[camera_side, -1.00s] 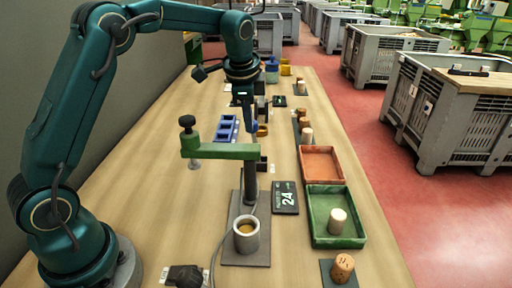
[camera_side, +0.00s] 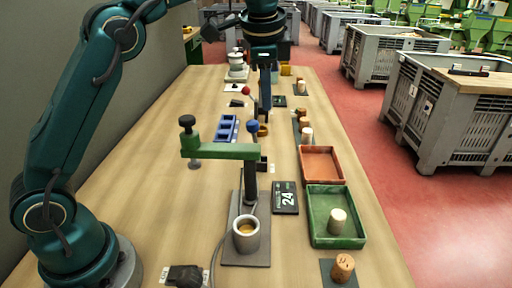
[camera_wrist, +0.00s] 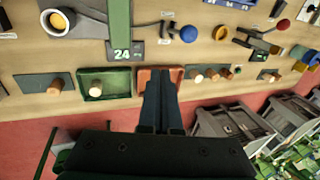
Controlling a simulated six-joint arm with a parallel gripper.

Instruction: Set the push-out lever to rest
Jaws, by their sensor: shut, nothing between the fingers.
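A lever with a blue ball knob (camera_side: 252,126) stands just behind the green press arm (camera_side: 222,151); its blue knob also shows in the wrist view (camera_wrist: 188,34). A second lever, with a red ball knob (camera_side: 246,91), is farther back, and shows at right in the wrist view (camera_wrist: 283,25). I cannot tell from any mark which is the push-out lever. My gripper (camera_side: 265,118) is shut and empty, pointing down beyond the blue knob in the side view. In the wrist view its fingers (camera_wrist: 162,78) are together, apart from both knobs.
A display reading 24 (camera_side: 285,197) lies beside the press. A cup (camera_side: 246,235) stands on its base. A green tray (camera_side: 315,228) holds a pale cork; an orange tray (camera_side: 321,153) looks empty. Several corks stand along the right edge. A blue rack (camera_side: 219,135) is left of my gripper.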

